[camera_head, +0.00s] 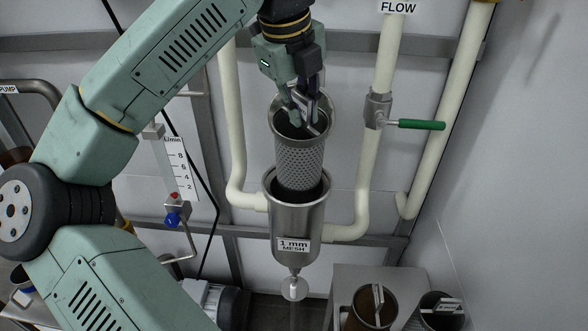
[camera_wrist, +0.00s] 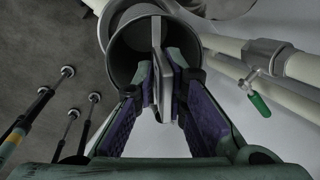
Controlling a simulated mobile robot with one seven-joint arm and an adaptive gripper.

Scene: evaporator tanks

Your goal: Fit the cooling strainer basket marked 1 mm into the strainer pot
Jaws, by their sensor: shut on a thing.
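The strainer basket (camera_head: 299,165) is a perforated grey metal cylinder, held upright with its lower end inside the mouth of the strainer pot (camera_head: 297,215). Most of its perforated side still shows above the pot's rim. The pot is a steel cup with a label reading 1 mm MESH. My gripper (camera_head: 308,108) is shut on the basket's handle at the top. In the wrist view my gripper (camera_wrist: 162,92) pinches the flat handle plate, with the basket's round rim (camera_wrist: 120,62) around and beyond it. I cannot read any marking on the basket.
Cream pipes (camera_head: 366,160) run on both sides of the pot, with a green valve handle (camera_head: 420,125) at right. A flow gauge (camera_head: 172,170) stands at left. Two more baskets, one brown (camera_head: 368,308) and one dark (camera_head: 436,318), are at a grey stand (camera_head: 385,274) lower right.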

